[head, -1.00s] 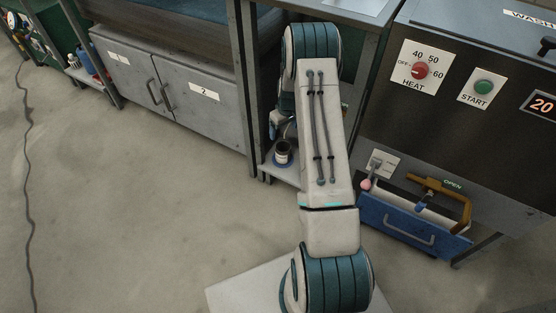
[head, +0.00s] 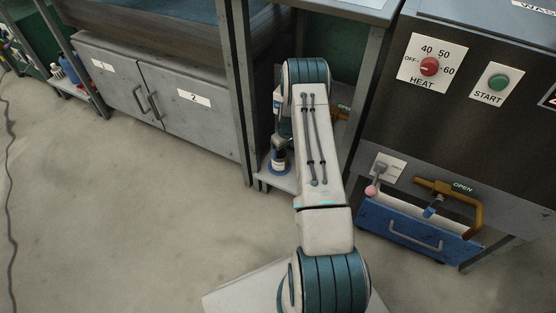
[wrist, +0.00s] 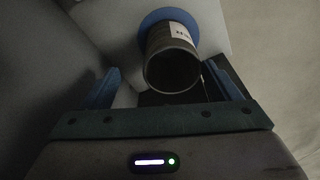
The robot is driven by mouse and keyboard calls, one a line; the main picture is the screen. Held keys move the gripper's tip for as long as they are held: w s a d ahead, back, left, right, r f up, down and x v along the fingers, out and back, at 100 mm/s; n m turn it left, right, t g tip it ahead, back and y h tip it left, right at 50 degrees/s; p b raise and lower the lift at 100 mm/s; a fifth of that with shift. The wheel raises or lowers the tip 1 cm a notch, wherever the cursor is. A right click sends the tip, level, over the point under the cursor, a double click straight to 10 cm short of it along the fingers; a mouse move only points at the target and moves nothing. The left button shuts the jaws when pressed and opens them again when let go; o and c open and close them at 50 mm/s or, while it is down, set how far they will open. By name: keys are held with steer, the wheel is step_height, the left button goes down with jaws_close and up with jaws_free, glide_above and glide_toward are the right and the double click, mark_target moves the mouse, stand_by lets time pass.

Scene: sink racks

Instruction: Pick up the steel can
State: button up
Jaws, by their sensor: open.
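The steel can (wrist: 172,68) is a dark grey open-topped cylinder with a white label. In the wrist view it stands on a round blue base (wrist: 152,20), its open mouth towards the camera. My gripper (wrist: 163,88) is open, with one blue finger on each side of the picture and the can ahead, between their lines. I cannot tell whether the rim has come between the fingertips; no contact shows. In the head view the can (head: 279,162) is on the low shelf, left of my arm, partly hidden. The gripper is mostly hidden there by my arm.
The low shelf (head: 277,180) lies between table legs. A grey cabinet (head: 190,117) with doors is to the left, and a washer panel (head: 470,120) with an open blue drawer (head: 410,230) to the right. Bare floor (head: 110,230) lies in front.

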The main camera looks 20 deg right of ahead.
mark_target(280, 164)
steer(key=shift+a+f, duration=0.2)
steer(key=shift+f, duration=0.55)
steer(key=shift+w+a+f+b, duration=0.25)
steer(key=shift+a+f+b, duration=0.1)
steer(key=shift+f+b, duration=0.2)
steer(key=f+b, duration=0.2)
steer(key=f, duration=0.1)
steer(key=shift+w+a+f, duration=0.1)
steer(key=shift+a+f, duration=0.2)
steer(key=shift+a, duration=0.05)
steer(key=shift+w+d+f, duration=0.1)
steer(key=shift+f, duration=0.3)
steer(key=shift+c, duration=0.3)
steer(key=shift+r, duration=0.1)
steer(key=c, duration=1.1)
